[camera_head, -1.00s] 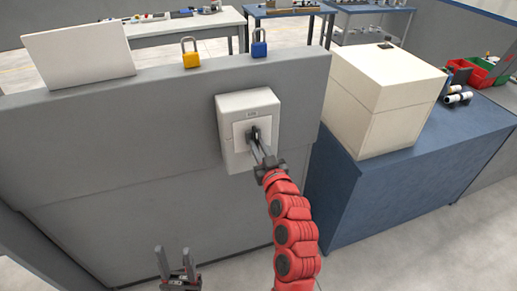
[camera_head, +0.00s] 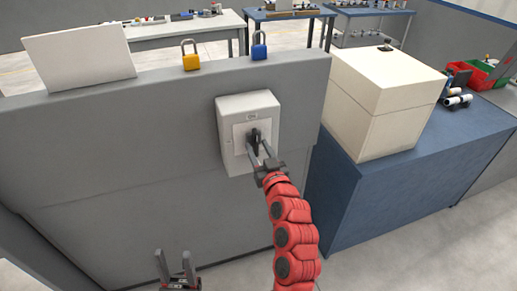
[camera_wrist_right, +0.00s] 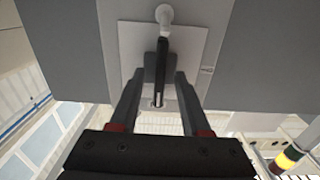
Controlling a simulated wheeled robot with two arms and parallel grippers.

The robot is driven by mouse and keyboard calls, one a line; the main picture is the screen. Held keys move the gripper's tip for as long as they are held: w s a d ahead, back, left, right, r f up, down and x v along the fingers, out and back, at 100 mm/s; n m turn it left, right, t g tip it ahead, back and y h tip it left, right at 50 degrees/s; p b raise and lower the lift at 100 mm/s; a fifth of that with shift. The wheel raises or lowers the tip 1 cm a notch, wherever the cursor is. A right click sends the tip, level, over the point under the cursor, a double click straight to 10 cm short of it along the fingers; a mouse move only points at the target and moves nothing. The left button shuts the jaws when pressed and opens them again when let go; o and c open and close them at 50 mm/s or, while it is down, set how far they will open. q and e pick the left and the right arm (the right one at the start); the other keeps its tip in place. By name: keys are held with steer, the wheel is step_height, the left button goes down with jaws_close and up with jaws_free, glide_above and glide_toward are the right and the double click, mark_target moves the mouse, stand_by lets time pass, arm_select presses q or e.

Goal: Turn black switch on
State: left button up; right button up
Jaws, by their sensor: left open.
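The black switch (camera_head: 254,138) sits on the front plate of a white box (camera_head: 233,157) fixed to the grey panel. Its handle looks roughly upright in the head view, and it also shows in the right wrist view (camera_wrist_right: 161,72). My right gripper (camera_head: 260,149) is at the switch with its fingers spread apart. In the right wrist view the handle lies between the two fingers (camera_wrist_right: 155,85), with a gap on each side. My left gripper (camera_head: 175,254) is open and empty, low in front of the panel.
A yellow padlock (camera_head: 190,60) and a blue padlock (camera_head: 259,50) stand on the panel's top edge beside a white sheet (camera_head: 78,54). A cream box (camera_head: 380,100) sits on a blue bench (camera_head: 405,185) at the right.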

steer(key=shift+s+d+f, duration=0.1)
steer(key=shift+s, duration=0.25)
steer(key=p+v, duration=0.8)
steer(key=v, duration=0.8)
steer(key=shift+s, duration=0.35)
steer(key=shift+d, duration=0.15)
